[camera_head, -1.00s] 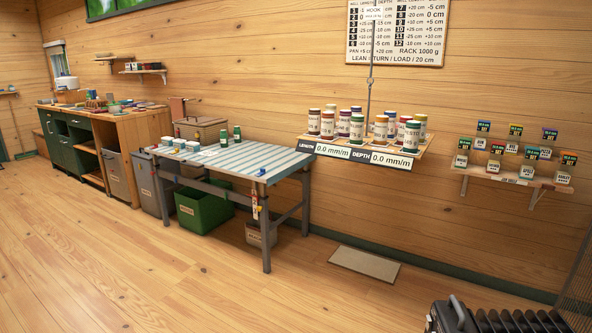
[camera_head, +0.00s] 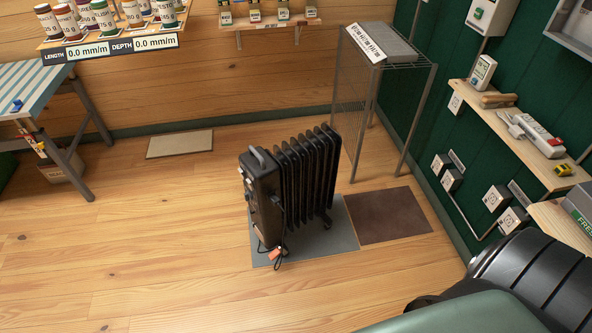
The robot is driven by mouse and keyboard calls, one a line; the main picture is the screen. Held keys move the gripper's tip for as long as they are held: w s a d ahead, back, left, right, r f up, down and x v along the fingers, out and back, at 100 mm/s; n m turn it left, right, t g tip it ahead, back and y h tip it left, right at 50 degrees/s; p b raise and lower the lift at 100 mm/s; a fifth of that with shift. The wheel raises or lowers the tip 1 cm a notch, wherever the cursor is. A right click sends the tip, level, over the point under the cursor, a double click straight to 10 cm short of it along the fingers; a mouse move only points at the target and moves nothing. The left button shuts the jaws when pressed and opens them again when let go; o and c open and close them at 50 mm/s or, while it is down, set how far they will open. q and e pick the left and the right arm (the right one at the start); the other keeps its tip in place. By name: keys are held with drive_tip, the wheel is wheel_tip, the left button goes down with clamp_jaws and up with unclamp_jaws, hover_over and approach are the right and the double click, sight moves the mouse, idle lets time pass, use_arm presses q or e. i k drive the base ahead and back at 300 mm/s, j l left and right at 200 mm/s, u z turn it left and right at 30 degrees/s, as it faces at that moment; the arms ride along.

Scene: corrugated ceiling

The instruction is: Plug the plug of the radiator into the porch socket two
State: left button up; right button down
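The black radiator (camera_head: 292,185) stands upright on a grey mat in the middle of the floor. Its dark cord hangs down its front side. A small orange-red piece that looks like its plug (camera_head: 275,254) is low by the radiator's base, at the cord's end. Several white wall sockets sit low on the green wall at right: an upper-left one (camera_head: 440,163), one just below it (camera_head: 452,180), and a pair farther right (camera_head: 495,198). Their label plates are too small to read, so I cannot tell which is porch socket two. Neither gripper is in view.
A wire rack (camera_head: 385,60) stands behind the radiator. A brown mat (camera_head: 388,216) lies right of it. A wooden shelf (camera_head: 520,130) with a power strip (camera_head: 537,134) juts out above the sockets. The floor left of the radiator is clear.

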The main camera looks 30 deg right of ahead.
sight(276, 201)
drive_tip(key=l+z, duration=0.15)
drive_tip(key=z, duration=2.5)
drive_tip(key=k, duration=0.8)
drive_tip(key=k+u, duration=0.1)
drive_tip(key=u, duration=0.9)
drive_tip(key=k+u, duration=0.15)
drive_tip(key=u, duration=0.35)
